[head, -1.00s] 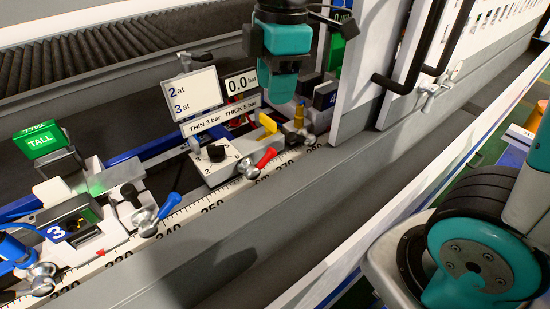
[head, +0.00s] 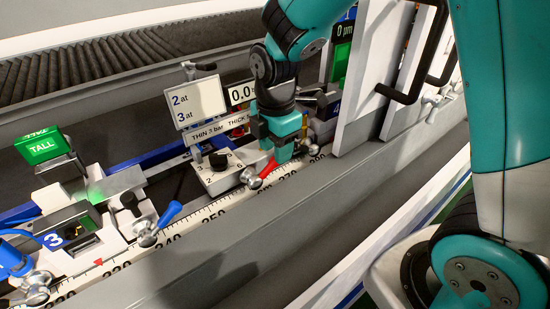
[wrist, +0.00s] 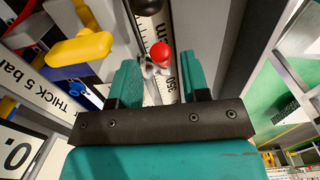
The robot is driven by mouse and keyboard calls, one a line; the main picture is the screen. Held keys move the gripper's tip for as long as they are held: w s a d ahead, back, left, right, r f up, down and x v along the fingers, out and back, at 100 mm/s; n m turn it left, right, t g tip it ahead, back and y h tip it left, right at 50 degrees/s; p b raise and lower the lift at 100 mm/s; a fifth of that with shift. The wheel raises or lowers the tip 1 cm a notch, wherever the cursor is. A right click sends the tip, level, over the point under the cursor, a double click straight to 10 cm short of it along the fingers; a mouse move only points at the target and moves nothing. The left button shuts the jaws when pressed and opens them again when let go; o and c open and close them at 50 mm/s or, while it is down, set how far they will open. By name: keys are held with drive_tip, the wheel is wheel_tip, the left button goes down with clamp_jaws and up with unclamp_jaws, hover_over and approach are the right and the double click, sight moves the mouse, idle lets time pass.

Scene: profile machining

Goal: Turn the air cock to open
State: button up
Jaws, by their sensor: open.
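A yellow lever handle (wrist: 80,48), which looks like the air cock, lies at the upper left of the wrist view, outside my fingers. In the head view it is mostly hidden behind my gripper (head: 284,152). My gripper is open and points down over the clamp rail; its two teal fingers also show in the wrist view (wrist: 160,75). A red-tipped clamp lever (wrist: 160,53) shows between the fingers in that view, and I cannot tell how far below. In the head view this red lever (head: 268,168) is just left of the gripper. Nothing is held.
A pressure display (head: 241,93) reads 0.0, above a sign (head: 203,133) with thin and thick pressures. A selector knob box (head: 219,175) stands left of the gripper. White door panels with black handles (head: 400,95) stand close at the right. A blue-handled clamp (head: 160,225) is further left.

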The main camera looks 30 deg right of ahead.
drive_tip(key=shift+f, duration=1.85)
clamp_jaws()
